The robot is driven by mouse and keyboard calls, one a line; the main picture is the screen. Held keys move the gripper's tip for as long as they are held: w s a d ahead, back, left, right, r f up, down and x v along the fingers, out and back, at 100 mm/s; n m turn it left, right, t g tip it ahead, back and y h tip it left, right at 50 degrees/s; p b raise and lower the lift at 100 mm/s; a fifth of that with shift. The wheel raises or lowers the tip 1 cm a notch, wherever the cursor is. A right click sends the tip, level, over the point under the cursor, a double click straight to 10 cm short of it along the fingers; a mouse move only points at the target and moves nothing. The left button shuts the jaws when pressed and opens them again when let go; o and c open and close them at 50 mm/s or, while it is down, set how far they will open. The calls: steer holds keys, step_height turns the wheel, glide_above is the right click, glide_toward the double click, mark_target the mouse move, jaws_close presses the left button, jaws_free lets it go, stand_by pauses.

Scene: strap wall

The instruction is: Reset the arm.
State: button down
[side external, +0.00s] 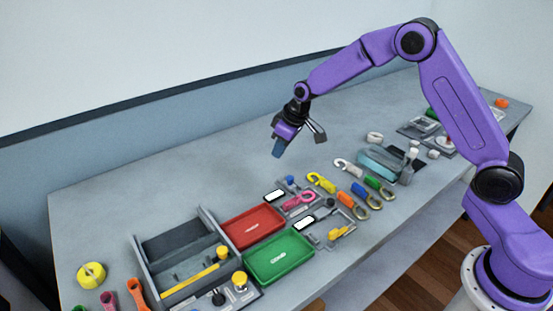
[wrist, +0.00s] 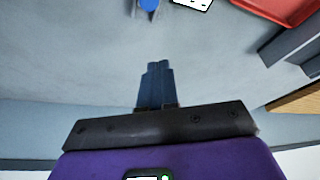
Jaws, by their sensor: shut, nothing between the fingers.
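My gripper (side external: 279,149) hangs above the back part of the grey table (side external: 150,177), with its fingers pointing down and nothing under them but bare tabletop. In the wrist view my gripper (wrist: 156,68) shows its two blue fingers together with nothing between them. My purple arm reaches in from the right, bent high over the table and clear of the objects.
A red tray (side external: 253,226) and a green tray (side external: 279,257) lie beside a grey divided box (side external: 150,245). Several coloured hooks, including a yellow one (side external: 321,182), lie right of them. A yellow roll (side external: 91,275) sits at left. The table's back strip is clear.

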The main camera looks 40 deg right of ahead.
steer(key=s+a+r+n+g, duration=0.1)
steer(key=s+a+r, duration=0.15)
steer(key=s, duration=0.45)
steer(key=s+a+r+n, duration=0.1)
steer(key=s+r, duration=0.2)
steer(key=s, duration=0.5)
steer(key=s+a+r+n+g, duration=0.1)
steer(key=s+a+r+n, duration=0.15)
steer(key=s, duration=0.45)
steer(key=s+d+n, duration=0.1)
steer(key=s+d, duration=0.3)
steer(key=s, duration=0.6)
steer(key=s+d+n+g+h, duration=0.1)
steer(key=s+d, duration=0.3)
steer(key=s, duration=0.6)
steer(key=shift+s+d+r+n+g+h, duration=0.15)
steer(key=shift+s+r+n+g+h, duration=0.05)
steer(key=shift+r+n+g+h, duration=0.2)
steer(key=shift+w+r, duration=0.1)
